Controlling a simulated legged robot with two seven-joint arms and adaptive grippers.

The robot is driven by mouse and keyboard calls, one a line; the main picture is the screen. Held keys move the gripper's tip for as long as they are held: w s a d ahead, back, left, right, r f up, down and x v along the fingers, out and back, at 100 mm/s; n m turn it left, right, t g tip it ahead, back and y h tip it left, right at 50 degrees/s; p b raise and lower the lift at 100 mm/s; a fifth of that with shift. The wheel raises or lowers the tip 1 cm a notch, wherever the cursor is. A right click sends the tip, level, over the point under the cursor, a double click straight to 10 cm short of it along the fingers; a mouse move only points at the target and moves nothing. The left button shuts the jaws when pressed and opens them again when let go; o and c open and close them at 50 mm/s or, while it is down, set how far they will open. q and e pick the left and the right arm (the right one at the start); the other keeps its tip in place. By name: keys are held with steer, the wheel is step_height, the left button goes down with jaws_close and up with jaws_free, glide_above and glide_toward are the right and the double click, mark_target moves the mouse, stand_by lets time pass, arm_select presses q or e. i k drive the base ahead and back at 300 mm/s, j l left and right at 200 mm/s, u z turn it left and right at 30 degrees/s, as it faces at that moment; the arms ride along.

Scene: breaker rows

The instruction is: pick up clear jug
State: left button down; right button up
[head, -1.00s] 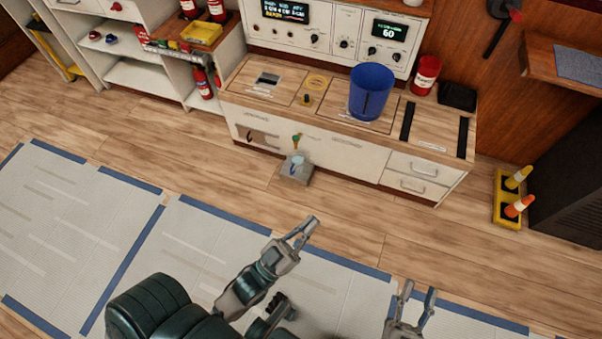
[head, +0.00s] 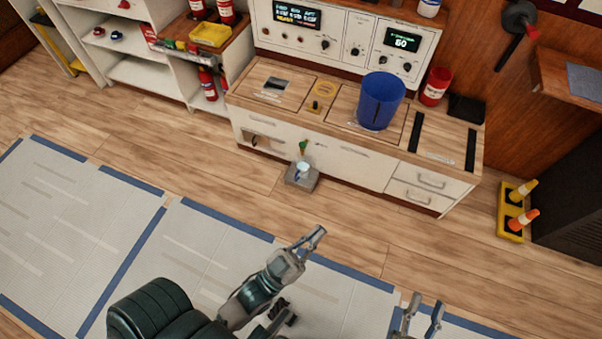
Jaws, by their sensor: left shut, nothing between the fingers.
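A small pale, see-through vessel (head: 302,169), which may be the clear jug, stands on a grey block (head: 301,182) on the floor in front of the counter. It is too small to make out clearly. My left gripper (head: 316,236) is shut and empty, over the floor mats, nearer to me than the vessel and apart from it. My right gripper (head: 424,314) is at the bottom edge of the view, with its two fingers apart and nothing between them.
A wooden-topped counter (head: 272,113) with drawers stands behind the vessel. A blue bucket (head: 380,101) and a red can (head: 434,86) sit on it. Orange cones (head: 523,219) on a yellow base stand at right.

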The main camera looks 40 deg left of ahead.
mark_target(302, 164)
steer(key=i+u, duration=0.3)
steer(key=i, duration=0.5)
steer(key=i+l+u, duration=0.1)
steer(key=i+u, duration=0.2)
steer(key=i, duration=0.5)
